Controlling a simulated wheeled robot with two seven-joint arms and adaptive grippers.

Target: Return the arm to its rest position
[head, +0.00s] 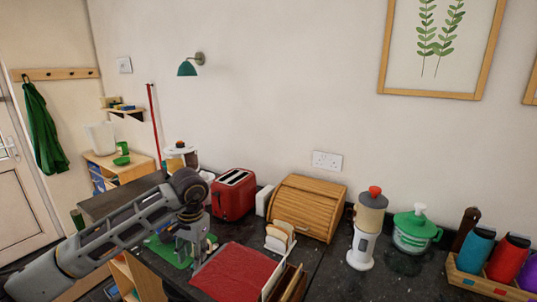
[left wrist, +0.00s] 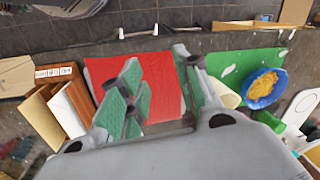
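My left arm comes in from the left in the head view and reaches out over the counter. Its gripper (head: 189,242) points down above the counter, near the green mat (head: 165,250) and the red mat (head: 236,271). In the left wrist view the two green-padded fingers of the left gripper (left wrist: 157,62) stand apart with nothing between them. The red mat (left wrist: 106,72) lies below and beyond the fingers, and the green mat (left wrist: 228,62) lies to their right. My right arm and gripper are not in view.
A red toaster (head: 233,194), a wooden bread box (head: 308,206) and a white toast rack (head: 279,238) stand nearby. A grinder (head: 366,228), a green-lidded jar (head: 413,232) and a bottle crate (head: 488,287) are farther right.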

